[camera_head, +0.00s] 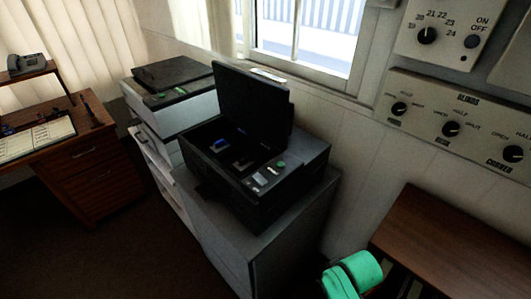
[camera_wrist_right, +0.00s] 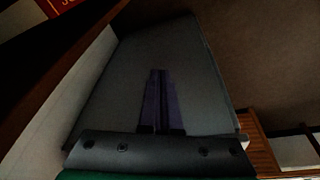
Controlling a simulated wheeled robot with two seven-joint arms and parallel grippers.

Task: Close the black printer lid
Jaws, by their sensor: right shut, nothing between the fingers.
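The black printer (camera_head: 302,165) stands on a grey cabinet in the head view. Its black lid (camera_head: 250,108) is raised, standing nearly upright at the back of the printer, and the inside shows open. A small panel with a green button sits on the printer's front right. My right gripper (camera_wrist_right: 159,73) shows only in the right wrist view, its two fingers together and empty, in front of a plain grey surface. The printer lid cannot be made out in that view. A green part of my right arm shows at the bottom of the head view, apart from the printer. My left gripper is not in view.
The grey cabinet (camera_head: 285,243) carries the printer. Another dark-topped machine (camera_head: 172,80) stands to its left. A wooden desk (camera_head: 75,165) is at the far left, and a brown wooden top (camera_head: 445,245) at the lower right. Wall control panels (camera_head: 460,125) hang on the right.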

